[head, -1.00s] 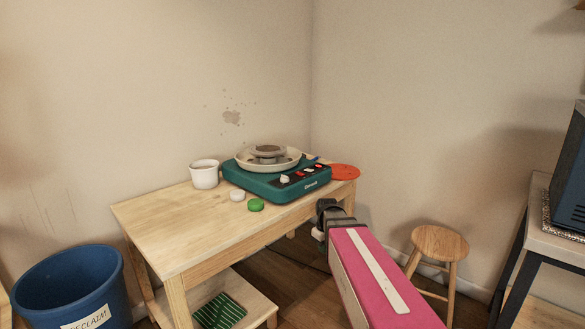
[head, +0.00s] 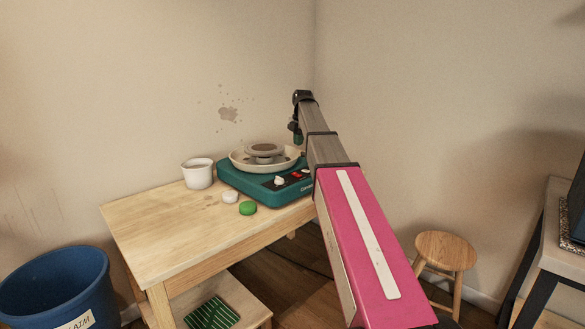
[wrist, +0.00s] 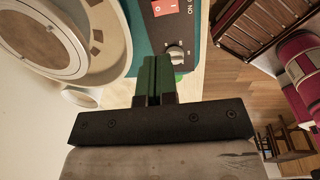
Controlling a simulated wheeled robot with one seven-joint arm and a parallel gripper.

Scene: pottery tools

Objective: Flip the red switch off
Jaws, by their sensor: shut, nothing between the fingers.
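The red switch (head: 296,175) sits on the black panel of the teal pottery wheel (head: 238,182). In the wrist view the red switch (wrist: 165,7) shows at the top edge, with a pale mark on its face; I cannot tell its position. A knob (wrist: 176,53) is beside it on the same panel. My gripper (head: 297,139) is above the right side of the wheel, fingers pointing down. Its green fingers (wrist: 153,60) are shut with nothing between them, and look apart from the switch.
The wheel's pan (head: 240,163) holds a round wheel head (head: 265,149). A white cup (head: 197,175), a white disc (head: 230,197) and a green disc (head: 248,208) are on the wooden table (head: 150,218). A stool (head: 445,251) stands right, a blue bin (head: 55,290) left.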

